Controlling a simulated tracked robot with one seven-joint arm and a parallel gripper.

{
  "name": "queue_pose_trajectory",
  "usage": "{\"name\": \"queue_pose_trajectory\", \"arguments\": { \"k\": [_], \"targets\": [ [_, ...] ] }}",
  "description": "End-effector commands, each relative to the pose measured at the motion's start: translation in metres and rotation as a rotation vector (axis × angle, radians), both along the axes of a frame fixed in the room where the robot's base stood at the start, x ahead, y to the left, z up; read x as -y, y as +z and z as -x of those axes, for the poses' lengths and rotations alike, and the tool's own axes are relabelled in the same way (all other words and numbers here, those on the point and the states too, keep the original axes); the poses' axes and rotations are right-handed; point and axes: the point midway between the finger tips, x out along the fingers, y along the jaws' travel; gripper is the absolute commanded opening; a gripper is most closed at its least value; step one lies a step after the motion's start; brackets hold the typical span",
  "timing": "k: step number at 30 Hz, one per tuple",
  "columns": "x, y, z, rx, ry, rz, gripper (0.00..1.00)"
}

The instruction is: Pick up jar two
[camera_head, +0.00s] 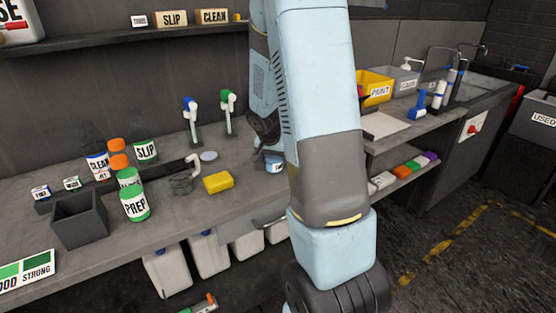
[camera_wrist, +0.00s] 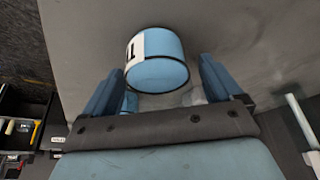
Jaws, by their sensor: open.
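A light blue jar with a white label (camera_wrist: 157,68) is in the wrist view, just beyond and between the two blue fingers of my gripper (camera_wrist: 160,72). My gripper is open, with a finger on each side of the jar and visible room on the right. I cannot tell whether the left finger touches it. In the head view, a small white-and-blue jar (camera_head: 274,164) shows on the bench, partly hidden by my arm. Its label is too small to read, so I cannot confirm that it is jar two.
Left on the bench (camera_head: 160,225) stand a PREP bottle (camera_head: 135,206), a SLIP jar (camera_head: 146,151), a dark open box (camera_head: 82,222) and a yellow sponge (camera_head: 218,183). A yellow PAINT bin (camera_head: 375,88) stands at the right. The bench front beside the sponge is clear.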

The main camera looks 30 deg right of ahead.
Motion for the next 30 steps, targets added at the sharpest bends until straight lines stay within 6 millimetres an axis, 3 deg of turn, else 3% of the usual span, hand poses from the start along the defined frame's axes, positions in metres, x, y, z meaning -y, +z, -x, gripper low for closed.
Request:
{"name": "queue_pose_trajectory", "arguments": {
  "k": [7, 24, 30],
  "targets": [
    [0.0001, -0.0006, -0.0002, 0.000, 0.000, 0.000, 0.91],
    [0.0005, -0.0005, -0.0001, 0.000, -0.001, 0.000, 0.37],
    [0.0007, -0.0004, -0.0001, 0.000, -0.001, 0.000, 0.35]
  ]
}}
